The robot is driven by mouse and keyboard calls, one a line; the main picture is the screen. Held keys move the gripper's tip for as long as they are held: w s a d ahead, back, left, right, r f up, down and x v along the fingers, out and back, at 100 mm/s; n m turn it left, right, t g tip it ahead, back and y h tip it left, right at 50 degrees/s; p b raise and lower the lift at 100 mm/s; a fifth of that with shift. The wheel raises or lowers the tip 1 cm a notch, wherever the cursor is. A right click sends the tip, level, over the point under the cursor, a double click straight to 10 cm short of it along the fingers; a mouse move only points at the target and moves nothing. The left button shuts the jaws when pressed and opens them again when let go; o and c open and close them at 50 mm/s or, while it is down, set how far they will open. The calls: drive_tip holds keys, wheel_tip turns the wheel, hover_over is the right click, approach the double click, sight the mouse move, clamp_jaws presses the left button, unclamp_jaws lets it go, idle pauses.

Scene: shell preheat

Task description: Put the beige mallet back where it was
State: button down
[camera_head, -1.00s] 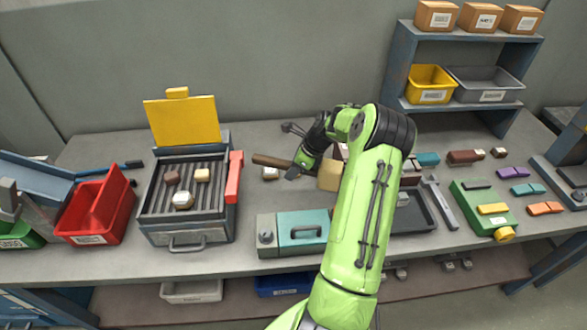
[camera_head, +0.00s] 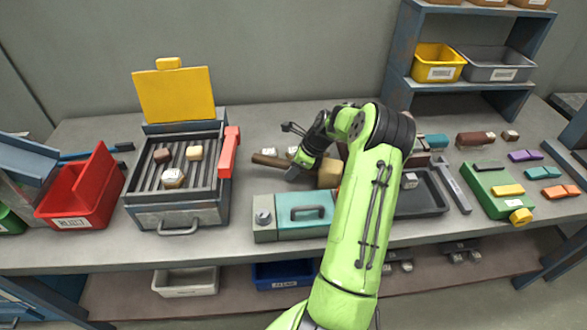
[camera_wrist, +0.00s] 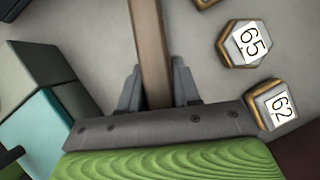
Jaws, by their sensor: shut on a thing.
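The mallet has a beige block head (camera_head: 329,174) and a brown handle (camera_head: 268,160). My gripper (camera_head: 303,168) is shut on the handle and holds the mallet over the middle of the bench, behind the teal-lidded box. In the wrist view the brown handle (camera_wrist: 150,45) runs between the two dark fingers of my gripper (camera_wrist: 157,88). The mallet head is out of the wrist view. My arm partly covers the area right of the head. I cannot tell how high the mallet is above the bench.
The teal-lidded box (camera_head: 263,235) stands in front of the mallet. A grill with a raised yellow lid (camera_head: 175,95) is left, beside a red bin (camera_head: 105,165). Labelled hexagonal pieces (camera_wrist: 239,45) lie near my fingers. A dark tray (camera_head: 432,207) is right of my arm.

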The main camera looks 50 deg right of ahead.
drive_tip(key=shift+f, duration=0.4)
idle(0.4)
drive_tip(key=c, duration=0.7)
unclamp_jaws()
drive_tip(key=p+v, duration=0.4)
drive_tip(key=v, duration=1.1)
drive_tip(key=shift+s+d+r, duration=0.2)
drive_tip(key=shift+r, duration=0.1)
